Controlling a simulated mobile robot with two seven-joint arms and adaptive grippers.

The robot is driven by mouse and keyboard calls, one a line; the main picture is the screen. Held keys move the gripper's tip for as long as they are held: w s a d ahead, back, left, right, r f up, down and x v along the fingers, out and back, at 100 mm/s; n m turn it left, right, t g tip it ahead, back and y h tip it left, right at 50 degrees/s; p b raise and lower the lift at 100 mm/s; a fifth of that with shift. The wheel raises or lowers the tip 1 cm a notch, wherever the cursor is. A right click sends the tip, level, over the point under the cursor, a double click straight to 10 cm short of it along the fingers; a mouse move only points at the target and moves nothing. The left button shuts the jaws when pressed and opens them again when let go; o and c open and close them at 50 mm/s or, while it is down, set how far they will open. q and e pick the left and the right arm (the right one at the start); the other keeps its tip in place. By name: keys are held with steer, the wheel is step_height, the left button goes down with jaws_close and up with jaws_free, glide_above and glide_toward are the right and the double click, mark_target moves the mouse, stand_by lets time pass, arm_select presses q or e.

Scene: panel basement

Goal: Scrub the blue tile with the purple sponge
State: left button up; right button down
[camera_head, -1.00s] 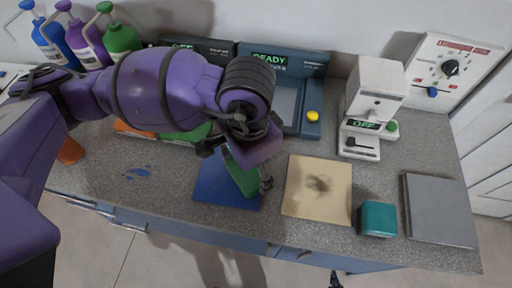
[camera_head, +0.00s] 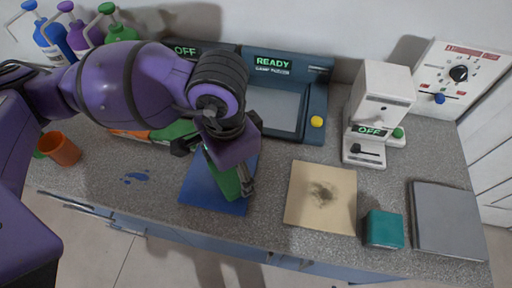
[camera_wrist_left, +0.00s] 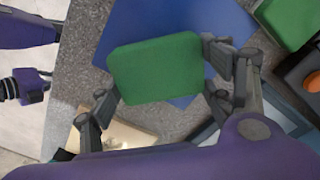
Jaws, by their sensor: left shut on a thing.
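The blue tile (camera_head: 203,188) lies flat on the grey speckled counter; in the left wrist view its blue surface (camera_wrist_left: 140,20) shows behind the sponge. My left gripper (camera_head: 228,177) is shut on a green sponge (camera_head: 222,182), held over the tile; I cannot tell whether it touches it. The green sponge (camera_wrist_left: 157,68) sits between the fingers in the left wrist view. No purple sponge shows; the purple at the wrist is my own arm. My right gripper (camera_wrist_left: 18,88) seems to show at the left wrist view's left edge, its jaws unclear.
A tan tile (camera_head: 320,197) with a dark smudge, a teal block (camera_head: 383,229) and a grey plate (camera_head: 446,220) lie to the right. Behind are a READY device (camera_head: 280,95) and a white machine (camera_head: 380,105). A blue stain (camera_head: 135,177) and orange cup (camera_head: 62,150) are left.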

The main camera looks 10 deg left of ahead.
arm_select(q)
steer(key=shift+r+p, duration=0.7)
steer(key=shift+r, duration=2.05)
arm_select(e)
steer(key=shift+w+r, duration=0.7)
steer(key=shift+r, duration=0.35)
arm_select(q)
steer(key=shift+r, duration=1.55)
arm_select(e)
steer(key=shift+w+r, duration=0.2)
steer(key=shift+r, duration=0.1)
